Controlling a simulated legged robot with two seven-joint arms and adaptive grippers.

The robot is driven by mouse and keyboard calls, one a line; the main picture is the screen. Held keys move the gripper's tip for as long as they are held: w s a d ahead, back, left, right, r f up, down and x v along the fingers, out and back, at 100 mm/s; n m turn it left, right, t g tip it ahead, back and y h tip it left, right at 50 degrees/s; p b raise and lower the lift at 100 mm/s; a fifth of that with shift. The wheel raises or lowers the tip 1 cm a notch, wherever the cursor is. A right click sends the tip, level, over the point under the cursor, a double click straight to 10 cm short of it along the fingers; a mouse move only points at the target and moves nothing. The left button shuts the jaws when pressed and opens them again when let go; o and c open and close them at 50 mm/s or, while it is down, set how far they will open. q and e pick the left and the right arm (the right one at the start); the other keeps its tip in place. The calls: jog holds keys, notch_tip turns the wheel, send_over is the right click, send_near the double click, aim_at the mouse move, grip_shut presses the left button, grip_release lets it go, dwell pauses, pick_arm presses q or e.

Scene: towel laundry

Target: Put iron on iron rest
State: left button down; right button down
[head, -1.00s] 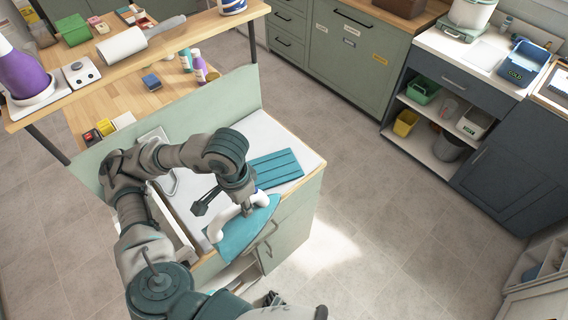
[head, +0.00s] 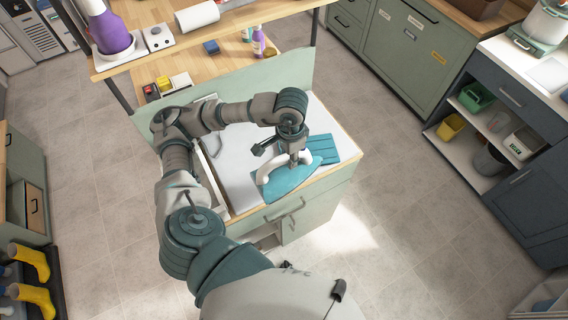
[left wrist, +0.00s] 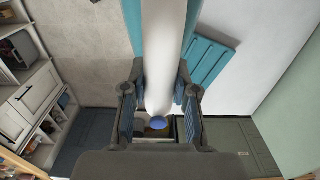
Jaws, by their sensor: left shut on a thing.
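The iron has a teal body (head: 284,186) and a white handle; in the head view it is at the front of the white counter top. My left gripper (head: 300,158) is shut on its white handle, which also shows between the fingers (left wrist: 158,95) in the left wrist view (left wrist: 162,50). The iron rest, a flat teal ribbed pad (head: 323,148), lies on the counter just behind and right of the iron. It shows right of the iron in the left wrist view (left wrist: 207,62). The iron partly covers the pad in the head view; its height cannot be told. My right gripper is not in view.
The white counter top (head: 237,150) has a wooden front edge and a green back panel (head: 300,70). An open drawer (head: 213,178) is at its left. A shelf above holds a purple bottle (head: 110,32) and a white roll (head: 197,17). Floor to the right is clear.

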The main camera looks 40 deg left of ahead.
pick_arm(q)
jog(key=w+a+f+p, duration=0.2)
jog(key=w+f+p, duration=0.1)
jog(key=w, duration=0.4)
jog(key=shift+w+a+f, duration=0.3)
jog(key=shift+a+f, duration=0.1)
jog(key=shift+f, duration=0.25)
jog(key=shift+f+b, duration=0.2)
jog(key=shift+b, duration=0.3)
jog(key=c, duration=0.9)
grip_release()
jog(key=shift+c, duration=0.2)
jog(key=shift+o, duration=0.2)
jog(key=shift+s, duration=0.1)
